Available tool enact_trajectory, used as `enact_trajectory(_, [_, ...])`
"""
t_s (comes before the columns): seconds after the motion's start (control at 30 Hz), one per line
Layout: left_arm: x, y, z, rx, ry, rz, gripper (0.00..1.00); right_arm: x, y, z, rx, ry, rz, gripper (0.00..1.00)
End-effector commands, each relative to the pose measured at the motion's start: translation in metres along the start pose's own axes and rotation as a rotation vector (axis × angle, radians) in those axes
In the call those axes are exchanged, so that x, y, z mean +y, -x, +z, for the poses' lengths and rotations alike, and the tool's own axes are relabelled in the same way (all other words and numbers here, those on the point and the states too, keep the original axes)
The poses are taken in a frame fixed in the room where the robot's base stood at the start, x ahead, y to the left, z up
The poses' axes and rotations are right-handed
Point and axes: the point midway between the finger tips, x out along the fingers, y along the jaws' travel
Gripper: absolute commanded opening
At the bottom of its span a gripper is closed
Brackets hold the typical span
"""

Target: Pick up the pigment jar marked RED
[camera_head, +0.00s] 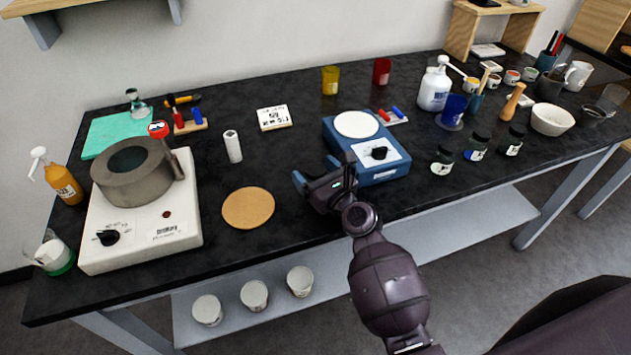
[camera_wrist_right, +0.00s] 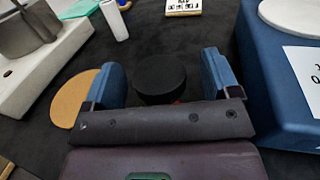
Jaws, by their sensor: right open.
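A round black lid of a jar (camera_wrist_right: 160,82) shows between the two blue fingers of my right gripper (camera_wrist_right: 161,72) in the right wrist view. A sliver of orange-red shows under the lid. Its label is hidden, so I cannot read whether it says RED. My right gripper (camera_head: 315,170) is open, with a finger on each side of the lid and dark gaps between. In the head view it is low over the black bench, left of the blue device, and hides the jar. My left gripper is not in view.
The blue device (camera_head: 392,172) stands close to the right of my gripper. A cork disc (camera_head: 248,207) and a white hotplate (camera_head: 186,232) with a grey pot (camera_head: 125,193) lie left. Black-lidded jars (camera_head: 443,159), (camera_head: 477,145), (camera_head: 513,139) stand farther right.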

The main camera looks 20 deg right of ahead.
Motion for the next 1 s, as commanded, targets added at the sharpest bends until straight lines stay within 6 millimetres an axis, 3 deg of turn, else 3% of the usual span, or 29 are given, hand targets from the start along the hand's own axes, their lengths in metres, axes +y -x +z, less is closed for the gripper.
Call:
enact_trajectory(0.17, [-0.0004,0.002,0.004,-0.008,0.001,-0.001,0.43,-0.0002,0.0002,-0.0002,0.0,0.0,-0.001,0.82])
enact_trajectory(0.53, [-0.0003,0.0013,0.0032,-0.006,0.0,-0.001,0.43,-0.0002,0.0004,-0.0003,0.001,0.0,-0.001,0.27])
enact_trajectory(0.97, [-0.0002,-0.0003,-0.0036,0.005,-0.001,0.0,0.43,-0.0003,0.0006,0.0011,0.002,0.0,-0.001,0.24])
enact_trajectory(1.0, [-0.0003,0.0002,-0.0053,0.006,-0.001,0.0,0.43,-0.0003,0.0006,0.0025,0.001,0.0,-0.001,0.2])
